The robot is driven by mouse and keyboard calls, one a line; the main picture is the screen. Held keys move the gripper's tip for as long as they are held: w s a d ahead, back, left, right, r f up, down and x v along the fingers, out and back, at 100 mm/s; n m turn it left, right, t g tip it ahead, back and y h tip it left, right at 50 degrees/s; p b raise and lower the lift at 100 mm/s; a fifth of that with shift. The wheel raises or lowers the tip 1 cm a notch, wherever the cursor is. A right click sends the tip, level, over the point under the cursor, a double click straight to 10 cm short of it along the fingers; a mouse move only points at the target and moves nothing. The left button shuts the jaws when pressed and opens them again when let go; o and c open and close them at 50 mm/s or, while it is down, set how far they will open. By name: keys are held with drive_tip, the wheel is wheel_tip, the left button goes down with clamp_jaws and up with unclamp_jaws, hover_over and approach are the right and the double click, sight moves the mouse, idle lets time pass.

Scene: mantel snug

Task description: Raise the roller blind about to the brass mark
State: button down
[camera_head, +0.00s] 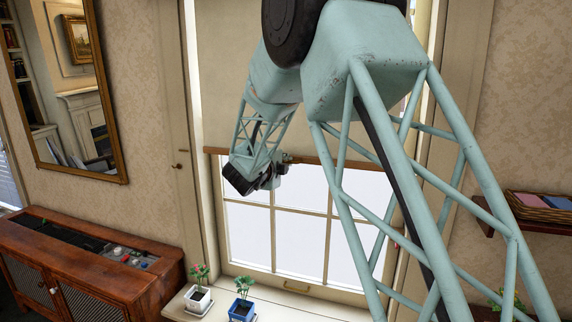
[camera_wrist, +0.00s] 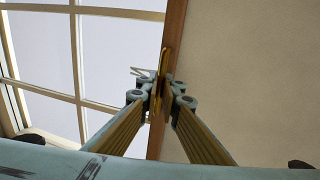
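The beige roller blind (camera_head: 228,85) is partly down over the window, its brown bottom bar (camera_head: 216,151) level above the lower panes. In the wrist view the blind cloth (camera_wrist: 250,70) fills the right side and the brown bar (camera_wrist: 174,28) runs top to bottom. My gripper (camera_head: 283,160) is at the bar, near the middle of the window. In the wrist view its fingertips (camera_wrist: 163,92) are close together on a thin brass-coloured pull (camera_wrist: 163,62) at the bar. The fingers hide part of the pull. I cannot make out the brass mark.
Two potted plants, one in a white pot (camera_head: 199,299) and one in a blue pot (camera_head: 242,309), stand on the sill below. A wooden cabinet (camera_head: 90,262) is at the left, under a framed mirror (camera_head: 121,165). A shelf with a basket (camera_head: 540,207) is at the right.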

drive_tip(key=c, duration=2.9)
unclamp_jaws()
drive_tip(key=shift+s, duration=0.1)
drive_tip(key=shift+v, duration=5.9)
drive_tip(key=shift+r, duration=0.1)
